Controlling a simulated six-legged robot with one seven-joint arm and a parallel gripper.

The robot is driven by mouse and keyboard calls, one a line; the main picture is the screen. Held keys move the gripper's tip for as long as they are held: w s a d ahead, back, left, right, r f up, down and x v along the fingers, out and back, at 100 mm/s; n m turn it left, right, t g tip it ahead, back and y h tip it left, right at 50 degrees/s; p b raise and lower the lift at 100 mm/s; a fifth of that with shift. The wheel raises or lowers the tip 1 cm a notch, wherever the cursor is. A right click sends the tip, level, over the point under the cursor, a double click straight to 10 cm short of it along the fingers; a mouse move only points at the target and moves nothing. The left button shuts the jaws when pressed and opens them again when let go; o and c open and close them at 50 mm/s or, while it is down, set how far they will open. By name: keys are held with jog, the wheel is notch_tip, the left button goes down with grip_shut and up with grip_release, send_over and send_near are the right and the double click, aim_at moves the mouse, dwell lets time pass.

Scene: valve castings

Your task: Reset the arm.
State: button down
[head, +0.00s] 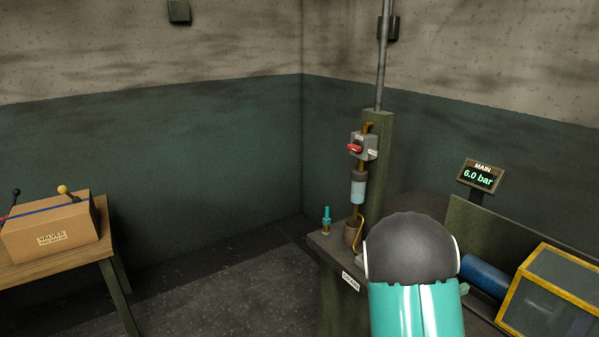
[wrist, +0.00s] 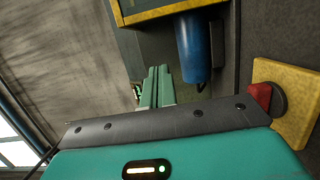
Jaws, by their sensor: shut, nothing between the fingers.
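My arm (head: 415,290), teal with a dark grey joint, rises at the lower right of the head view and hides part of the bench behind it. In the wrist view my gripper (wrist: 157,72) shows as two pale green fingers side by side beyond a dark plate. The fingers are shut with nothing between them.
A pipe stand with a red-handled valve (head: 355,148) and a teal-topped fitting (head: 326,222) stand left of my arm. A yellow-framed case (head: 555,290) and gauge sign (head: 480,175) are right. A red knob (wrist: 261,95) shows. A valves box (head: 50,232) sits far left; floor between is clear.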

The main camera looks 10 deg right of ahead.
jog(key=s+a+r+m+g+y, duration=0.4)
jog(key=s+a+r+y, duration=0.3)
jog(key=s+a, duration=0.35)
jog(key=s+a+r+t+y, duration=0.2)
jog(key=a+y, duration=0.1)
jog(key=a, duration=0.5)
jog(key=s+a+r+n+t+y, duration=0.1)
jog(key=s+a+r+t+y, duration=0.1)
jog(key=a, duration=0.6)
jog(key=s+a+r+n+t+y, duration=0.1)
jog(key=s+a+r+t+y, duration=0.1)
jog(key=a+y, duration=0.3)
jog(key=s+a+r, duration=0.1)
jog(key=a, duration=0.3)
jog(key=shift+s+t+y, duration=0.25)
jog(key=shift+t+y, duration=0.15)
jog(key=shift+d+r, duration=0.1)
